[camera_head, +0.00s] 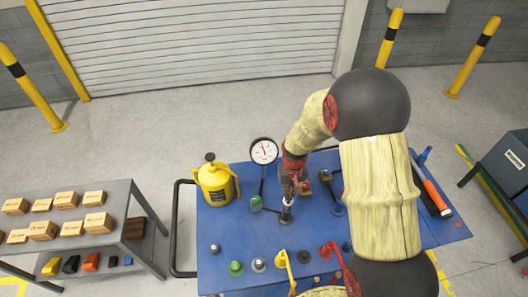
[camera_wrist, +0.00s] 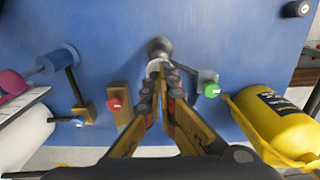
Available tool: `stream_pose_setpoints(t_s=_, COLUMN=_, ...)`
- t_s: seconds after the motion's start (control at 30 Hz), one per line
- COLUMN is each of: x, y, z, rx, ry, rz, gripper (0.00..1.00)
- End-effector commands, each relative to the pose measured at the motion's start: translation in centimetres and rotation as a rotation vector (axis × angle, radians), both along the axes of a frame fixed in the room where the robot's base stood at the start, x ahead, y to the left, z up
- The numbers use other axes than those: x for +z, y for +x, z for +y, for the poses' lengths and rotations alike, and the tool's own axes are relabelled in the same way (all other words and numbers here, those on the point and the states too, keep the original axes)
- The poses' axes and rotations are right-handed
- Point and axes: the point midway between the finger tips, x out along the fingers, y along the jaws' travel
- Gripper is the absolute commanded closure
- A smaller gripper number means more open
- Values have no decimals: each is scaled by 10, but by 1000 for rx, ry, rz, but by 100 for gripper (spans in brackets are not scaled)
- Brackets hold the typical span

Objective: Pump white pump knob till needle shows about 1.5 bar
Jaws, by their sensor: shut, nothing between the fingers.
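A white pump knob (camera_wrist: 154,66) shows in the wrist view at my fingertips, in front of a dark round part. In the head view a small white and grey piece, which looks like the same pump (camera_head: 287,205), stands on the blue table just below my gripper. My gripper (camera_head: 290,188) points down at it; in the wrist view the fingers (camera_wrist: 161,72) come together, shut and empty, against or right over the knob. Contact is hard to tell. The round white gauge (camera_head: 264,151) stands behind to the left; its needle points roughly upward, and the scale is too small to read.
The blue table (camera_head: 222,222) holds a yellow canister (camera_head: 215,183), a green button (camera_head: 256,202), a red button (camera_wrist: 114,104) and several knobs along the front. Yellow and red levers (camera_head: 284,262) stand at the front. A shelf with boxes (camera_head: 94,222) is at left.

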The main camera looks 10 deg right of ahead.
Motion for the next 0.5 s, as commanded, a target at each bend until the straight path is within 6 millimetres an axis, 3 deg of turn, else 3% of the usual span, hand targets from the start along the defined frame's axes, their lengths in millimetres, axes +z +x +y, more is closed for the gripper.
stream_pose_setpoints(t_s=0.5, x=-41, y=0, z=0, rx=0, ry=0, rz=1, gripper=100)
